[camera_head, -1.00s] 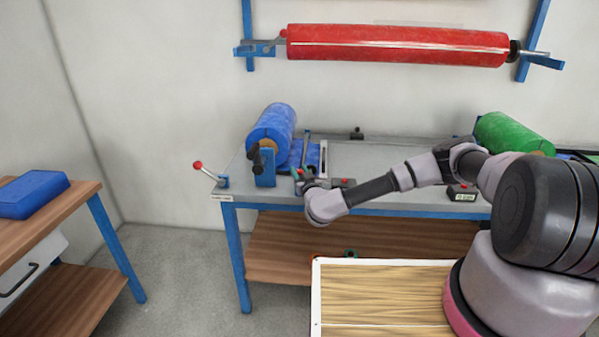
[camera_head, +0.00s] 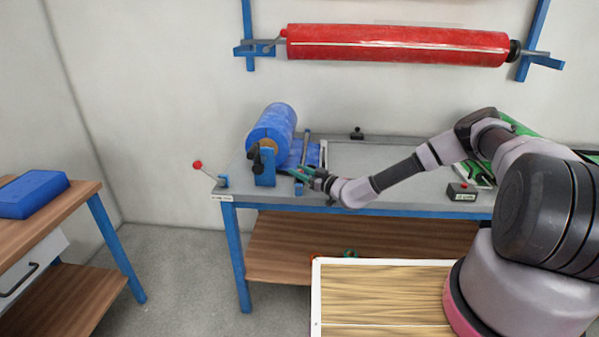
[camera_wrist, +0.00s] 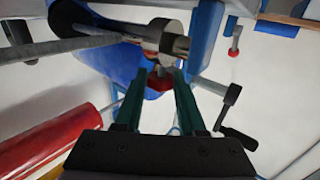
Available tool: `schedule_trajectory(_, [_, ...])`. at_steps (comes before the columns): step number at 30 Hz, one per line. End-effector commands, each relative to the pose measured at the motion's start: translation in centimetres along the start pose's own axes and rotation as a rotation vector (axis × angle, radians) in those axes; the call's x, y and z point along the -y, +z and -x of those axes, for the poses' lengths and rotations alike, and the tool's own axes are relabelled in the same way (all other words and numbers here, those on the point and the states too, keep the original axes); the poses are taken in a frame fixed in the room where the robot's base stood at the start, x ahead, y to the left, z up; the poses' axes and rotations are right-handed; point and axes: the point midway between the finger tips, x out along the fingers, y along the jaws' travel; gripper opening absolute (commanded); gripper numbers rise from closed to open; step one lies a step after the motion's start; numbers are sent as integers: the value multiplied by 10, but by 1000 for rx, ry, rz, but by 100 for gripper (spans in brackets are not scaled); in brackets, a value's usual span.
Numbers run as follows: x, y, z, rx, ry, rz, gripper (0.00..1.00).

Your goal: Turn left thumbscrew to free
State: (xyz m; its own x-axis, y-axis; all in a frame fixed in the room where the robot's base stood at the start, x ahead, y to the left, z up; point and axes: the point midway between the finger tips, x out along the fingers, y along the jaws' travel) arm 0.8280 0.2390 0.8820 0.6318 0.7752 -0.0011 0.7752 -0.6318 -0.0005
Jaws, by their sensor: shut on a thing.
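The red thumbscrew (camera_wrist: 160,82) sits between my green fingertips in the wrist view, just below a grey collar (camera_wrist: 158,36) on the roll's metal shaft. My gripper (camera_wrist: 158,78) is shut on it. In the head view my gripper (camera_head: 298,173) points left, beside the blue bracket (camera_head: 265,170) of the blue film roll (camera_head: 272,127). The thumbscrew is too small or hidden to make out there. The blue roll (camera_wrist: 115,60) fills the space behind the fingers in the wrist view. How far the screw is turned cannot be told.
A black crank handle (camera_wrist: 230,118) lies close to the right finger, and the blue bracket (camera_wrist: 206,35) is just beyond it. A red-knobbed lever (camera_head: 199,166) stands at the bench's left end. A red roll (camera_head: 400,46) hangs on the wall. The middle bench top (camera_head: 365,155) is clear.

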Motion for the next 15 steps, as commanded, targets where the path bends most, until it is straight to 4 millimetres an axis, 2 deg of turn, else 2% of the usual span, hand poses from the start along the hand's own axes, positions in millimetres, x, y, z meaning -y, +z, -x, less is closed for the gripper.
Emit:
schedule_trajectory(10, [0, 0, 0, -1, -1, 1, 0])
schedule_trajectory(11, [-1, 0, 0, -1, -1, 1, 43])
schedule_trajectory(12, [-1, 0, 0, -1, -1, 1, 58])
schedule_trajectory(13, [0, 0, 0, -1, -1, 1, 69])
schedule_trajectory(15, [0, 0, 0, -1, -1, 0, 69])
